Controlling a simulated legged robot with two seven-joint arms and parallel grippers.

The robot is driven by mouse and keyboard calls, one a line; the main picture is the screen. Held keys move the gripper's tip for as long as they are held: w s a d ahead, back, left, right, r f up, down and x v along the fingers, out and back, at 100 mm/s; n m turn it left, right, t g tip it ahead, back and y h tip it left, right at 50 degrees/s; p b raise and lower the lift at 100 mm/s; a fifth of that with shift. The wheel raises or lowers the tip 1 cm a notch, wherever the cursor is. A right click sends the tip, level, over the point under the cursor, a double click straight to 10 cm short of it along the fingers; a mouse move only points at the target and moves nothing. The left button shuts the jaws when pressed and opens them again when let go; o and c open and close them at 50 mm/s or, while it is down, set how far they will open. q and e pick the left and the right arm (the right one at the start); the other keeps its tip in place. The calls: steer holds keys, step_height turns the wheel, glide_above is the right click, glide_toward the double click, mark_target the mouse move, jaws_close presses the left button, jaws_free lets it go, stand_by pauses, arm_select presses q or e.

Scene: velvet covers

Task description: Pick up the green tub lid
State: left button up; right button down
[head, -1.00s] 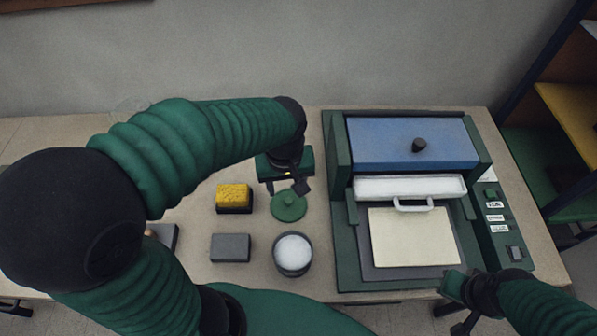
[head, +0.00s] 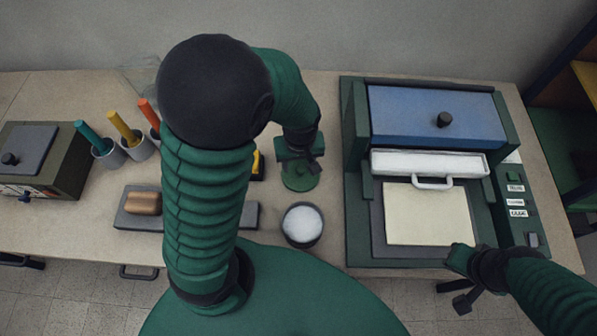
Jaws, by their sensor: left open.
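The green tub lid (head: 299,179) is a flat round disc with a small knob, lying on the table behind the round dark tub (head: 302,241) of white material. My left gripper (head: 301,167) is open, right over the lid's back part, and hides some of it. I cannot tell whether its fingers touch the lid's knob. My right gripper (head: 462,281) is at the table's front edge, by the press's front right corner. Its fingers are too unclear to tell open from shut.
A green press (head: 355,225) with a blue top and a pale sheet (head: 429,215) stands to the right of the lid. My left arm partly hides a yellow block and a grey block (head: 252,214). Cups with coloured sticks (head: 107,156) and a grey-lidded box (head: 28,150) stand at left.

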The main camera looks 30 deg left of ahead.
arm_select(q)
steer(key=shift+f, duration=0.8)
steer(key=shift+w+d+f, duration=0.1)
steer(key=shift+f, duration=0.1)
steer(key=shift+w+d, duration=0.2)
steer(key=shift+d, duration=0.2)
steer(key=shift+d+r, duration=0.1)
steer(key=shift+c, duration=1)
steer(key=shift+s, duration=0.1)
steer(key=shift+c, duration=1.3)
steer(key=shift+a, duration=0.4)
jaws_close()
steer(key=shift+s, duration=0.1)
arm_select(e)
steer(key=shift+d+f, duration=0.3)
steer(key=shift+d, duration=0.05)
arm_select(q)
steer(key=shift+d, duration=0.15)
